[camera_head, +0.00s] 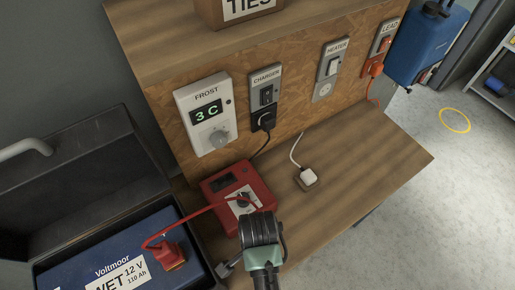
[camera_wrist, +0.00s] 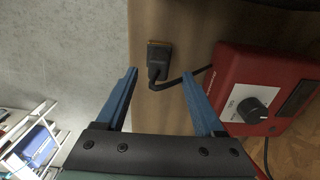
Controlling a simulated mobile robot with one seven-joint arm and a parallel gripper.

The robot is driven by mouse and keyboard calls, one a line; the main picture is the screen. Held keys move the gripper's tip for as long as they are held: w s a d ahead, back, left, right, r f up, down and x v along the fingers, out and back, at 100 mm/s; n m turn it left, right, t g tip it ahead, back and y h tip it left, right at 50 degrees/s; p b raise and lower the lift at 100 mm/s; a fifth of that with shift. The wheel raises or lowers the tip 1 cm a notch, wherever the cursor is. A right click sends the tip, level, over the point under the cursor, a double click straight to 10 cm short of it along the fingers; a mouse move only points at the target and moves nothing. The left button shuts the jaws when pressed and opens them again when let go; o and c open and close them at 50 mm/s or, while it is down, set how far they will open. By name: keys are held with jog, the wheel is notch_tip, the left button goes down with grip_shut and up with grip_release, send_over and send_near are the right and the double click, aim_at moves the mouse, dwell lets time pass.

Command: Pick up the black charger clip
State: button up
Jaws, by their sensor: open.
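The black charger clip (camera_wrist: 157,58) lies on the wooden bench in the wrist view, with a brassy edge at its far end. A black cable runs from it to the red charger box (camera_wrist: 243,75). In the head view the clip (camera_head: 228,267) shows just left of my arm, near the bench's front. My gripper (camera_wrist: 159,76) is open and empty, its two blue fingers spread to either side of the clip's line. The clip appears just beyond the fingertips, with no visible contact. In the head view my wrist hides the fingers.
The charger (camera_head: 222,185) sits close to the right finger. Its red lead reaches a red clip (camera_head: 170,257) on the blue battery (camera_head: 118,262) in a dark open case. A white plug (camera_head: 308,176) lies on the bench, with clear wood to its right.

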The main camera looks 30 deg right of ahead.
jog(key=shift+s+f, duration=0.15)
jog(key=shift+f, duration=0.35)
jog(key=shift+a+f+p, duration=0.1)
jog(key=shift+f+p, duration=0.5)
jog(key=shift+f, duration=1.55)
grip_shut()
